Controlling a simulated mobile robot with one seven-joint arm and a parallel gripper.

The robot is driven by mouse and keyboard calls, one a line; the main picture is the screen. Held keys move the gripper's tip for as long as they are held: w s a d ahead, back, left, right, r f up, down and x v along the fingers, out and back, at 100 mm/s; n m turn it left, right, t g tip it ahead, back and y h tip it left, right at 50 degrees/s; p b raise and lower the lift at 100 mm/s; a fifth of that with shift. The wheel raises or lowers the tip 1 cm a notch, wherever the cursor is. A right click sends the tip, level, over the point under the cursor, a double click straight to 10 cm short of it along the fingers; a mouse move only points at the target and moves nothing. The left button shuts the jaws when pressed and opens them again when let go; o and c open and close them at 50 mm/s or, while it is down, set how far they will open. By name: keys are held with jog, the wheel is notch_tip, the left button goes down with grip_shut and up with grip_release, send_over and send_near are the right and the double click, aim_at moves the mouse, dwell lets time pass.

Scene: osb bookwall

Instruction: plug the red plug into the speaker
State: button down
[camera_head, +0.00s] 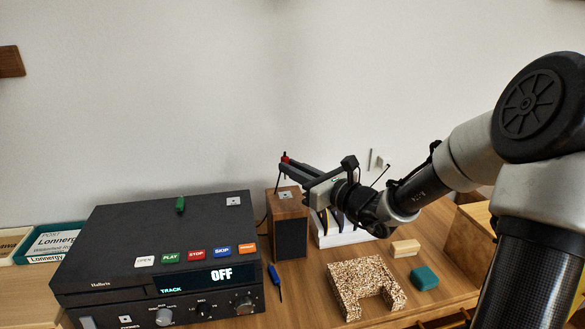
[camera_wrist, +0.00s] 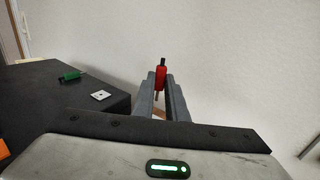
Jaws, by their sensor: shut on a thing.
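The red plug (camera_wrist: 161,77) is between the fingertips of my gripper (camera_wrist: 160,86), and my gripper is shut on it. In the head view the red plug (camera_head: 285,157) shows as a small red spot at the tip of my gripper (camera_head: 283,166), above the speaker. The speaker (camera_head: 289,232) is a wooden box with a dark front, standing to the right of the black player. A small pale square marker lies on its top. The plug is held up in the air, apart from the speaker. The speaker's socket cannot be made out.
The black player (camera_head: 148,228) carries a green plug (camera_head: 180,204) on top; that plug (camera_wrist: 70,76) also shows in the wrist view. A blue screwdriver-like tool (camera_head: 275,276), a speckled U-shaped block (camera_head: 366,285), a teal block (camera_head: 425,278) and a tan block (camera_head: 405,248) lie on the table. A white rack (camera_head: 343,238) stands right of the speaker.

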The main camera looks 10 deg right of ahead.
aim_at(293, 200)
jog(key=shift+f+b, duration=2.2)
jog(key=shift+f, duration=0.7)
jog(key=shift+f, duration=0.65)
dwell(0.9)
jog(key=c, duration=1.7)
grip_release()
